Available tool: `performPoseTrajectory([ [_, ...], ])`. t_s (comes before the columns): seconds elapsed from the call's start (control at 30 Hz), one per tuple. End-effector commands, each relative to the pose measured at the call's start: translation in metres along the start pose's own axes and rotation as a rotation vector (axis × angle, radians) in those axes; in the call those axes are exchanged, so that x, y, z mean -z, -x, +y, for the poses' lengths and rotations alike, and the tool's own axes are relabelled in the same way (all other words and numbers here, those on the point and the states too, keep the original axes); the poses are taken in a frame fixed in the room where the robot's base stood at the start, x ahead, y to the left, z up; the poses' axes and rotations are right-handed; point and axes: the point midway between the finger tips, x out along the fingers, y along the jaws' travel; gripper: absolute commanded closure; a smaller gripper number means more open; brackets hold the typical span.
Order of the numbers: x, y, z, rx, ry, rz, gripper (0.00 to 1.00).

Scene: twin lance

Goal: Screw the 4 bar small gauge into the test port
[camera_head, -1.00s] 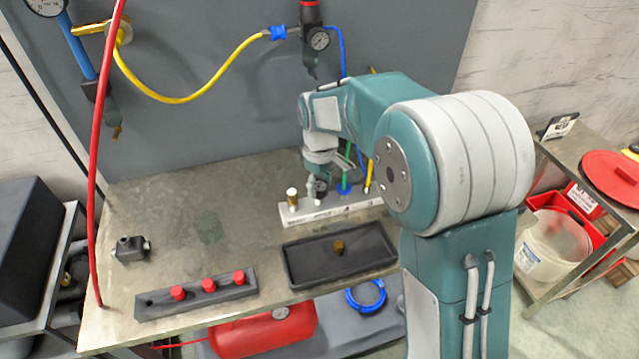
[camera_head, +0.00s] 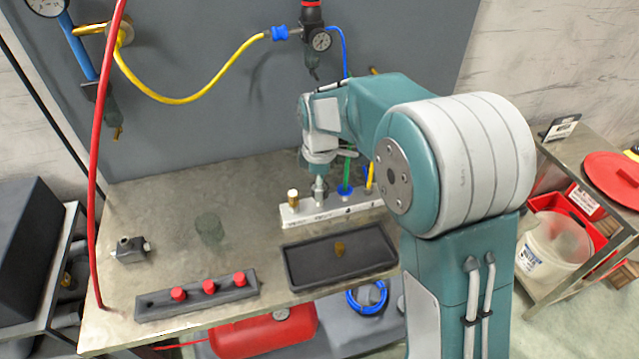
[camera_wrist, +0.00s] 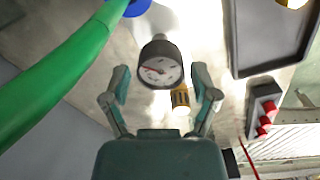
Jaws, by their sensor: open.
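In the wrist view a small round gauge (camera_wrist: 161,66) with a dark case, white face and red needle sits between and slightly beyond my fingertips; its scale is too small to read. My gripper (camera_wrist: 158,92) is open, one finger to each side, with visible gaps. In the head view my gripper (camera_head: 319,172) is low over the pale labelled block (camera_head: 325,216), above a silver stem (camera_head: 319,190). The gauge is not clear there. I cannot tell which fitting is the test port.
A brass fitting (camera_head: 293,198) stands at the block's left end. A green hose with a blue collar (camera_head: 345,190) and a yellow one stand to the right. A black tray (camera_head: 300,283) lies in front. A red-knobbed rack (camera_head: 150,312) and dark fitting (camera_head: 128,257) stand left.

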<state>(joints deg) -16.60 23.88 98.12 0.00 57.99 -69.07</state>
Motion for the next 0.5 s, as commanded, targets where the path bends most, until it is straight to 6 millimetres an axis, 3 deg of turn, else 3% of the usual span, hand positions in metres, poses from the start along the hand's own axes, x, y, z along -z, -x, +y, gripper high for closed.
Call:
performPoseTrajectory([
  [0.5, 0.0015, 0.0001, -0.0010, 0.000, 0.605, 0.000, 0.23],
])
